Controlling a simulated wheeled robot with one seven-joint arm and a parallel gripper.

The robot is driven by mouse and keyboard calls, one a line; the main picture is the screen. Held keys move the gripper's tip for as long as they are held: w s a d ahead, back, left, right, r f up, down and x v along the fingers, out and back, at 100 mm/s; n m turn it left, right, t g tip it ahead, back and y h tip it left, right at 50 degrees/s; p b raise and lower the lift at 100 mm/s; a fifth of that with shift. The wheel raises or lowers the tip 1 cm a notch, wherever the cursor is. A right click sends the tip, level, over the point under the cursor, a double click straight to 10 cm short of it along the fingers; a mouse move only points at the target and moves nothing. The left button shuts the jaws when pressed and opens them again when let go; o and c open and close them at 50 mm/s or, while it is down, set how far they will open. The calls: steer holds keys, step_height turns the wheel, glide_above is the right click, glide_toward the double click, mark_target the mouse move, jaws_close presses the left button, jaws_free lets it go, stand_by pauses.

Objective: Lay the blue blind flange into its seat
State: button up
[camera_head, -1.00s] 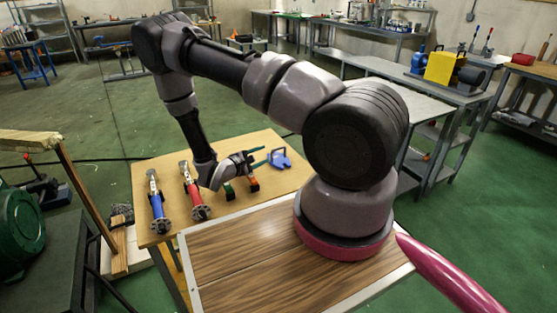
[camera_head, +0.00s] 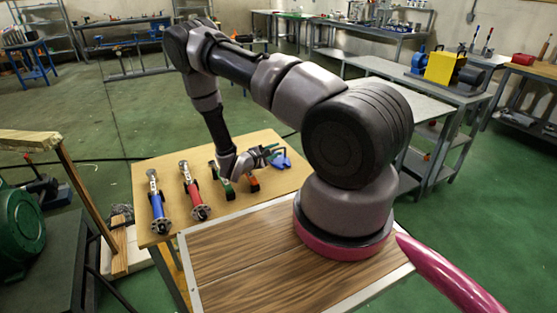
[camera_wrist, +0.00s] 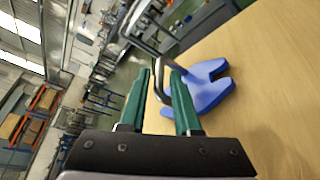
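A flat blue piece with a notched edge, which I take for the blue blind flange (camera_head: 282,159), lies at the right back of the wooden table. In the wrist view the blue flange (camera_wrist: 208,86) lies on the table just beyond my fingertips, with a bent metal bar rising beside it. My gripper (camera_head: 270,152) is low over the table beside the flange. In the wrist view my gripper's green fingers (camera_wrist: 163,78) are open, and the bar shows between them. I cannot tell whether they touch it. I cannot identify the flange's seat.
On the wooden table (camera_head: 165,172) stand a blue-based metal fitting (camera_head: 157,205) and a red-based one (camera_head: 193,193) to the left. A green block (camera_head: 226,189) and an orange-red block (camera_head: 253,184) lie near my gripper. The table's right front is clear.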

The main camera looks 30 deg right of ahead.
jaws_close()
stand_by(1.2)
